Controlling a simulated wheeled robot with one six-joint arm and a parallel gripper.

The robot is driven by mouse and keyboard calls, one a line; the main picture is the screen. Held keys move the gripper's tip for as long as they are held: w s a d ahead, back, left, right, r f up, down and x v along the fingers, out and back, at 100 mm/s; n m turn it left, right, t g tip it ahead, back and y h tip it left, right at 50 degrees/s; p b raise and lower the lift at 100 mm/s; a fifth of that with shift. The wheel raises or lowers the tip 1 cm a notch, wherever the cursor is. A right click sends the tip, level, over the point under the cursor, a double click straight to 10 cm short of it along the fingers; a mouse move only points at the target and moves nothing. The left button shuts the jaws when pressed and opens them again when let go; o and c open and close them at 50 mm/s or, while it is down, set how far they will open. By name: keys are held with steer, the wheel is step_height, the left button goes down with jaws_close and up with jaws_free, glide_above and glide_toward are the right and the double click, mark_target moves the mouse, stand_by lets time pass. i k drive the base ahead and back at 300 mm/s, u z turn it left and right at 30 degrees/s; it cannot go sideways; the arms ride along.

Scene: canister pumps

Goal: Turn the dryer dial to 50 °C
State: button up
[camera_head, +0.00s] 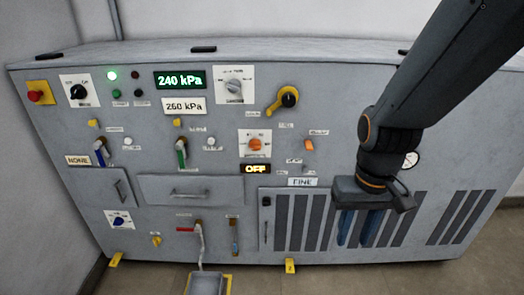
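An orange dial (255,144) on a white scale plate sits right of the middle of the grey panel (340,112). Just below it a small display (257,169) reads OFF. It may be the dryer dial, but its printed marks are too small to read. My gripper (357,229) hangs lower right of the dial, in front of the slotted vents, with its two blue fingers pointing down. The fingers are apart with nothing seen between them. The gripper is clear of the dial.
A grey dial (233,87), black dial (77,92), blue dial (119,221) and yellow-handled rotary switch (286,99) are also on the panel. A display (180,80) reads 240 kPa. An orange knob (309,145) sits right of the orange dial. A tray (208,284) stands below.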

mark_target(254, 145)
steer(key=z, duration=1.45)
steer(key=k, duration=1.15)
steer(key=u, duration=1.35)
steer(key=i, duration=0.5)
steer(key=u, duration=0.1)
